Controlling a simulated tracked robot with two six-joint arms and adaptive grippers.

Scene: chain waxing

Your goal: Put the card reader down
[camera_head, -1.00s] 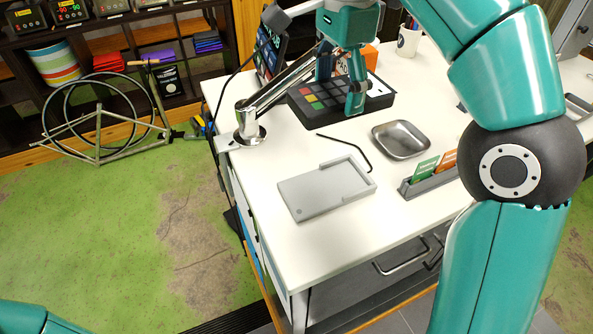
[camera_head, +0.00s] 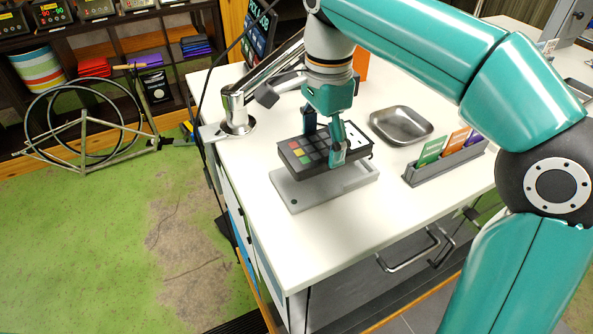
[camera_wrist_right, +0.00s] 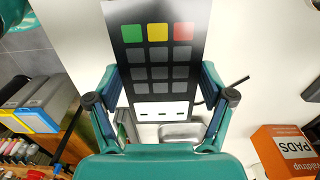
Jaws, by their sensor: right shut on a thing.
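The card reader (camera_head: 312,153) is a dark slab with green, yellow and red keys over rows of grey keys. My right gripper (camera_head: 327,140) is shut on its two long sides. The reader is over the light grey cradle (camera_head: 293,195) on the white bench, roughly in line with it; I cannot tell whether they touch. The cradle's front end shows, and the reader covers much of the rest. In the right wrist view the reader's key face (camera_wrist_right: 158,55) sits between the fingers. My left gripper is out of view.
A metal dish (camera_head: 401,124) and a grey holder with coloured cards (camera_head: 445,165) stand right of the cradle. A chrome clamp arm with its base (camera_head: 236,125) stands left. An orange box (camera_wrist_right: 285,150) shows in the wrist view. The bench front is clear.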

